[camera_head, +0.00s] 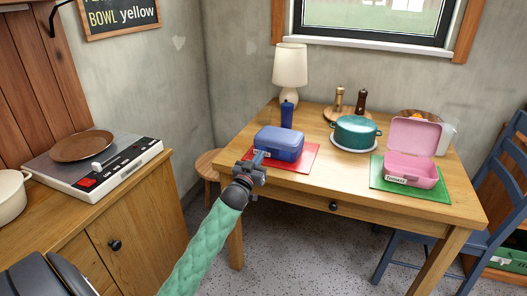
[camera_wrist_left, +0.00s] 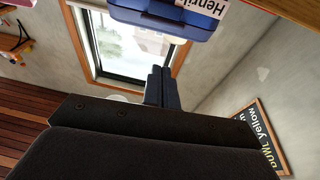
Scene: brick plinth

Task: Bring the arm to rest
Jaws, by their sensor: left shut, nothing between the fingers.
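My left arm, in a green padded sleeve, reaches in from the bottom of the head view. My left gripper (camera_head: 258,158) is shut and empty at the table's left front edge, just in front of the closed blue lunch box (camera_head: 278,146). In the left wrist view its closed fingers (camera_wrist_left: 158,75) show, with the blue lunch box (camera_wrist_left: 165,22) and its name label above them. I cannot tell whether the fingers touch the box. My right gripper is in neither view.
The wooden table (camera_head: 310,190) also holds an open pink lunch box (camera_head: 411,170) on a green mat, a teal pot (camera_head: 355,135), a lamp (camera_head: 290,68) and a blue bottle (camera_head: 287,115). A cabinet with a scale-like appliance (camera_head: 95,165) stands left. A blue chair (camera_head: 500,200) stands right.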

